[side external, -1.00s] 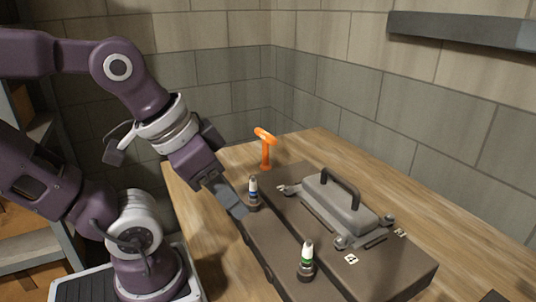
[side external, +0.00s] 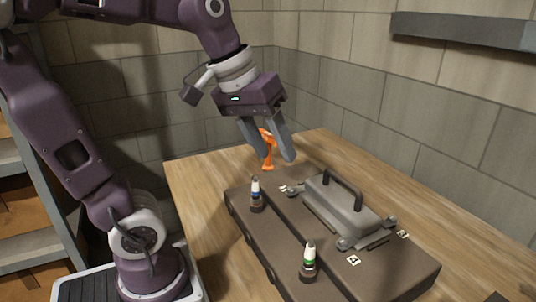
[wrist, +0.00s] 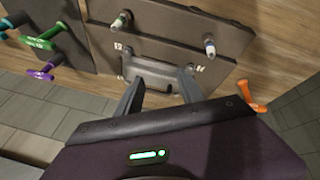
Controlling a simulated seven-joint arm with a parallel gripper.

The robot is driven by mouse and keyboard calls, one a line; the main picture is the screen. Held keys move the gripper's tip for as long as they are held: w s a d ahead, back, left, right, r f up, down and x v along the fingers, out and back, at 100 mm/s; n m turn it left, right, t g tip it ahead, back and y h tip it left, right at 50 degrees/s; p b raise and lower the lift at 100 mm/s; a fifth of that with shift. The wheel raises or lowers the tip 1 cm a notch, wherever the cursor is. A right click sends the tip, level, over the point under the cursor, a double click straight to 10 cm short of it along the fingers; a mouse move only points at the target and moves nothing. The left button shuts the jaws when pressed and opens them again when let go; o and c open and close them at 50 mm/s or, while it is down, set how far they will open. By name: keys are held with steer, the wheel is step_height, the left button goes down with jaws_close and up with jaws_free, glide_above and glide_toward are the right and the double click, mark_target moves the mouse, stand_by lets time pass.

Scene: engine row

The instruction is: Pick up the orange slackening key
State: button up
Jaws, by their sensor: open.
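The orange slackening key (side external: 268,152) stands upright on the wooden table, beyond the far end of the dark box. In the side view my gripper (side external: 277,158) hangs over that end with its fingers spread. One finger partly overlaps the key there. In the wrist view the key (wrist: 252,98) lies to the right of both fingers, partly hidden by the gripper's body. The gap between the fingers (wrist: 161,77) is empty and the key is outside it.
The dark box (side external: 395,272) carries a grey metal handle plate (side external: 338,208), a blue-banded post (side external: 256,194) and a green-banded post (side external: 309,260). Green (wrist: 50,32) and purple (wrist: 43,72) keys show at left in the wrist view. Block walls stand behind the table.

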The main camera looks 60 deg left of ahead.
steer(key=w+a+n, duration=0.4)
steer(key=w+a, duration=0.3)
steer(key=n+g+y, duration=0.5)
steer(key=n, duration=0.4)
glide_toward(269, 139)
steer(key=a+f, duration=0.1)
steer(key=w+a+f, duration=0.1)
steer(key=a+f, duration=0.2)
steer(key=f, duration=0.1)
steer(key=shift+w+a, duration=0.2)
steer(key=shift+w, duration=0.05)
steer(key=x, duration=0.7)
steer(key=shift+s+a+f, duration=0.15)
steer(key=shift+s+f, duration=0.1)
steer(key=shift+s, duration=0.15)
steer(key=shift+c, duration=0.4)
jaws_close()
